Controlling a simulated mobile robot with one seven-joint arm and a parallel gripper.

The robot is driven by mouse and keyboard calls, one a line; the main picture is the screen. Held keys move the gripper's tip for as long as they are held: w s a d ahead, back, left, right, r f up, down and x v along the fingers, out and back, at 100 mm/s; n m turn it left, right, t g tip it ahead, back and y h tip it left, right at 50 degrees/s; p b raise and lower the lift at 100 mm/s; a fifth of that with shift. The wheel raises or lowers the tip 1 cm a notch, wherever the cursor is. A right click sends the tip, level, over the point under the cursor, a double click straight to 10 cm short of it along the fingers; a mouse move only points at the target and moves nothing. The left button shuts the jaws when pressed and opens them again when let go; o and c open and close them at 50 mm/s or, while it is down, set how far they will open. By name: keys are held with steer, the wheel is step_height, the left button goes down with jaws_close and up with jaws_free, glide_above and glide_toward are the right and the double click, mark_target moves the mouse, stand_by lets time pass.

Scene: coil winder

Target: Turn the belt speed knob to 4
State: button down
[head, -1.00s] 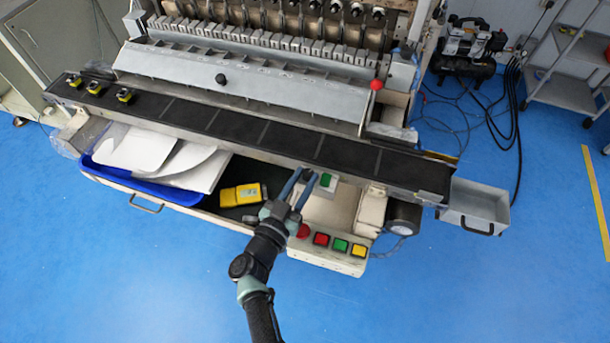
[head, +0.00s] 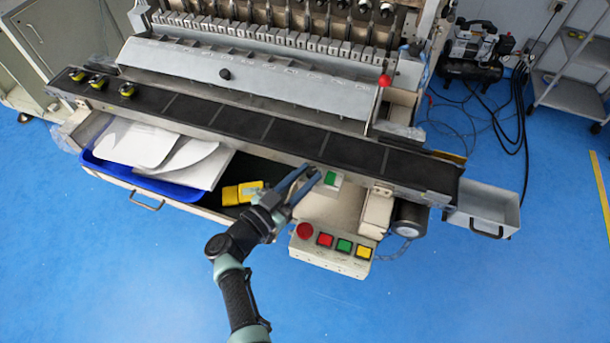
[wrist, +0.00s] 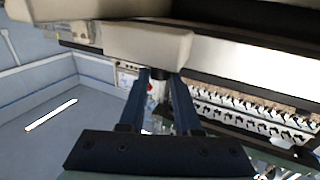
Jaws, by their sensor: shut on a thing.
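My gripper (head: 309,176) reaches to the front of the machine, beside a small beige box with a green button (head: 331,178). In the wrist view, my gripper's two blue fingers (wrist: 159,78) are closed on a small dark knob (wrist: 157,91), which sits against a beige housing (wrist: 148,42). The fingers cover most of the knob. Its scale and pointer cannot be read. In the head view the knob is hidden by the fingers.
A control panel with red (head: 325,240), green (head: 344,245) and yellow (head: 363,252) buttons and a red round button (head: 304,230) lies just right of my wrist. The black conveyor belt (head: 230,125) runs behind. A yellow device (head: 242,193) and blue tray (head: 165,190) are to the left.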

steer(key=c, duration=0.9)
jaws_free()
steer(key=v, duration=1.3)
steer(key=shift+b, duration=0.35)
steer(key=shift+w, duration=0.1)
